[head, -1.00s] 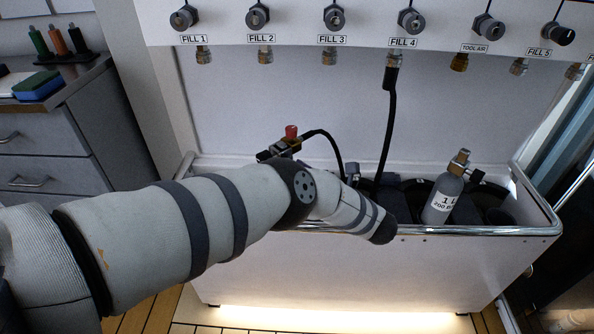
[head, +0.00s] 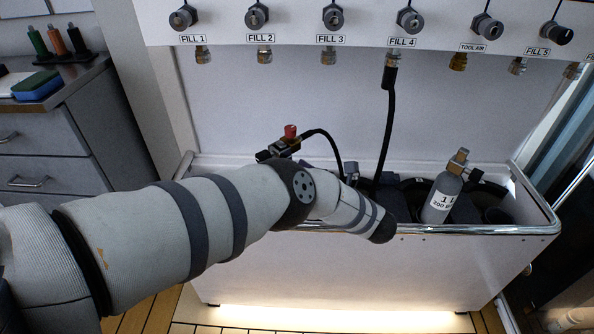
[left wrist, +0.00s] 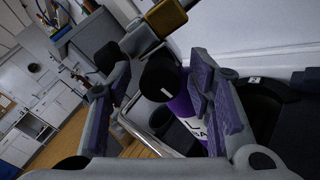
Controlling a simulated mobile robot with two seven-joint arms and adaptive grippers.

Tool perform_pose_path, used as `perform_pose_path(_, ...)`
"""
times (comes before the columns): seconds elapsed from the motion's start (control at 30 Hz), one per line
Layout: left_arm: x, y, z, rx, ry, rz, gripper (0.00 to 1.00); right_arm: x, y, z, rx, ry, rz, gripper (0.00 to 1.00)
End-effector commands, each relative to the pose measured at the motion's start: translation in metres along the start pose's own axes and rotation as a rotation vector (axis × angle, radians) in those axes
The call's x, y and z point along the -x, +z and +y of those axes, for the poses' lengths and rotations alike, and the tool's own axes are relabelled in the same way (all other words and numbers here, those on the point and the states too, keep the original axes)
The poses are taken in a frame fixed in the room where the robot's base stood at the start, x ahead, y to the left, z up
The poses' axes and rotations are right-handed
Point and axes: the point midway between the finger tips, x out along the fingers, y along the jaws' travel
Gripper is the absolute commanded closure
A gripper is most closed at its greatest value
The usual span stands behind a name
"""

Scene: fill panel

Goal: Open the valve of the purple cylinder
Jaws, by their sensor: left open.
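The purple cylinder (left wrist: 186,108) shows in the left wrist view, partly hidden behind my right-hand finger. A round black valve knob (left wrist: 160,80) is at its top, between my two fingers. My left gripper (left wrist: 156,72) is open, with one finger on each side of the knob. I cannot tell whether either finger touches it. In the head view my left arm reaches over the white trough and hides the purple cylinder and the gripper. My right gripper is in neither view.
A grey cylinder (head: 440,200) stands at the right in the white trough (head: 480,231). A black hose (head: 387,130) hangs from FILL 4. A fitting with a red knob (head: 291,131) is behind my arm. A brass-coloured block (left wrist: 166,17) is beyond the gripper.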

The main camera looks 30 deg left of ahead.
Motion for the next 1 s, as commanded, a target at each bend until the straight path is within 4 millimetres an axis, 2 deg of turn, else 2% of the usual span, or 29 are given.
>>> perform_pose_path(0.07, 0.007, 0.000, -0.001, 0.000, -0.002, 0.000, 0.53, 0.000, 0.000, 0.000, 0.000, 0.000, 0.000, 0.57)
perform_pose_path(0.3, 0.057, 0.000, 0.000, 0.001, -0.002, 0.000, 0.53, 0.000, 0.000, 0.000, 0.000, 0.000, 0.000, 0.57)
perform_pose_path(0.4, 0.070, 0.000, 0.000, 0.000, -0.002, 0.000, 0.53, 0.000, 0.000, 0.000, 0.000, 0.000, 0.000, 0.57)
perform_pose_path(0.53, 0.075, 0.000, 0.000, 0.000, 0.000, 0.000, 0.53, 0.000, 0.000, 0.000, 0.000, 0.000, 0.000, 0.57)
perform_pose_path(1.0, 0.075, 0.000, 0.000, 0.000, -0.001, 0.000, 0.53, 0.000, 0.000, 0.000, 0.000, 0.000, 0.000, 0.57)
